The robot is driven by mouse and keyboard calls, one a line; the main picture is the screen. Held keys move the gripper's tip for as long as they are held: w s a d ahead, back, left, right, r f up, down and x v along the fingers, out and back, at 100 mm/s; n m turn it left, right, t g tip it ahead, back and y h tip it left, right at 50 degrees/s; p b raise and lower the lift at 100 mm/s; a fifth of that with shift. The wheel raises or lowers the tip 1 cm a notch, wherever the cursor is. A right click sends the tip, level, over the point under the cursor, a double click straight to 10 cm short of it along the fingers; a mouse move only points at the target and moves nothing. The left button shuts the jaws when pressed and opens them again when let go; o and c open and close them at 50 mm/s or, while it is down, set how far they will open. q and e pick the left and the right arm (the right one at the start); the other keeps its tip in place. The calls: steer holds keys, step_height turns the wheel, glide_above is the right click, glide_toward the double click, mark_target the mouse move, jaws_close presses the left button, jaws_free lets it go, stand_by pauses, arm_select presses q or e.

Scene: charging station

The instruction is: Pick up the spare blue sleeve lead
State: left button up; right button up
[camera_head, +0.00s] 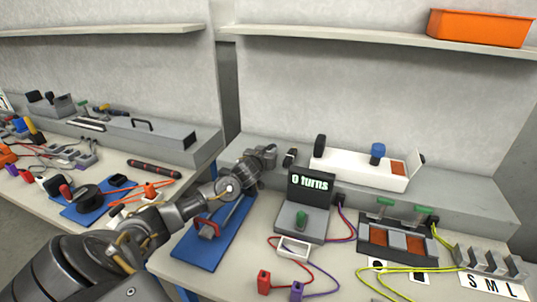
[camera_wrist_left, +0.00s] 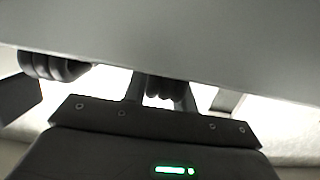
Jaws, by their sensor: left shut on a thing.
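My left gripper (camera_head: 268,154) is at the end of the arm that comes in from the lower left, beside the grey raised ledge at the back of the bench. In the left wrist view the gripper (camera_wrist_left: 163,92) is shut on a dark ribbed thing (camera_wrist_left: 166,88), mostly hidden by a grey surface across the top. I cannot tell its colour or whether it is the spare blue sleeve lead. No lead with a clearly blue sleeve shows. A small black piece (camera_head: 290,157) is just right of the gripper in the head view. My right gripper is not in view.
A box reading "0 turns" (camera_head: 311,184) stands right of the blue board (camera_head: 198,247). Red and purple plugs (camera_head: 264,283) and yellow cables (camera_head: 402,270) lie in front. A white device (camera_head: 350,173) sits on the ledge. An orange bin (camera_head: 480,28) is on the shelf.

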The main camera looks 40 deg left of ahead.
arm_select(q)
steer(key=shift+c, duration=0.7)
steer(key=shift+r, duration=0.1)
